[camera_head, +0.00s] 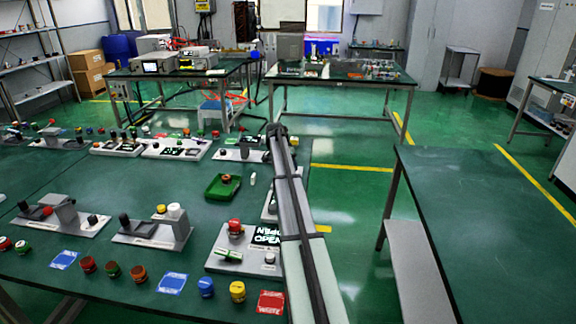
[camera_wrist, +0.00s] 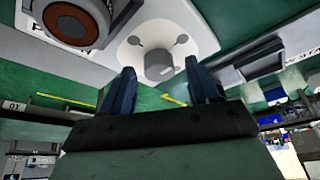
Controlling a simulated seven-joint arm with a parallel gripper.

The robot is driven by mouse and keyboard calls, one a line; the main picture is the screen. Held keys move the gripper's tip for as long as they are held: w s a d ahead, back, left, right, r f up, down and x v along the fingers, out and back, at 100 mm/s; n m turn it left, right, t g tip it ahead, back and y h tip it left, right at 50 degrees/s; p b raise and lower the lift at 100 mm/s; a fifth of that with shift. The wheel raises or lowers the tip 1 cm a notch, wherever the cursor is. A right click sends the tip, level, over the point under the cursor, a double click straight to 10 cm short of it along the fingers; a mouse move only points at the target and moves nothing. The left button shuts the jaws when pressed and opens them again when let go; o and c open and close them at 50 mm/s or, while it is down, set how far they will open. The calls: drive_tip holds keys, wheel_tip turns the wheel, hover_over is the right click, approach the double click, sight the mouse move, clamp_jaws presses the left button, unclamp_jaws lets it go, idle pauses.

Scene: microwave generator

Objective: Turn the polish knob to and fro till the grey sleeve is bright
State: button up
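In the wrist view my gripper (camera_wrist: 162,70) has its two dark fingers apart. A grey round knob (camera_wrist: 158,58) on a white round plate (camera_wrist: 190,35) shows between and beyond the fingertips; I cannot tell whether they touch it. This may be the polish knob, but no label is readable. Left of it is a round part with a brown-red face and dark centre (camera_wrist: 70,22). I cannot pick out the grey sleeve for certain. In the head view my arm reaches away over the table's right edge and hides the gripper and part of the fixtures there.
The green table (camera_head: 130,180) carries several fixtures on white bases, a green tray (camera_head: 222,187), and a panel with a lit screen (camera_head: 266,236).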

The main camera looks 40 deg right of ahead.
drive_tip(key=c, duration=1)
drive_tip(key=shift+n, duration=0.3)
drive_tip(key=n+t, duration=0.1)
drive_tip(key=n, duration=0.1)
drive_tip(key=n+t+y, duration=0.1)
drive_tip(key=n, duration=0.2)
drive_tip(key=shift+s+n, duration=0.15)
drive_tip(key=shift+n, duration=0.15)
drive_tip(key=n+y, duration=0.1)
drive_tip(key=n, duration=0.2)
drive_tip(key=n+t+y, duration=0.1)
drive_tip(key=n, duration=0.2)
drive_tip(key=shift+d, duration=0.2)
drive_tip(key=shift+n, duration=0.4)
drive_tip(key=o, duration=1)
drive_tip(key=shift+o, duration=0.2)
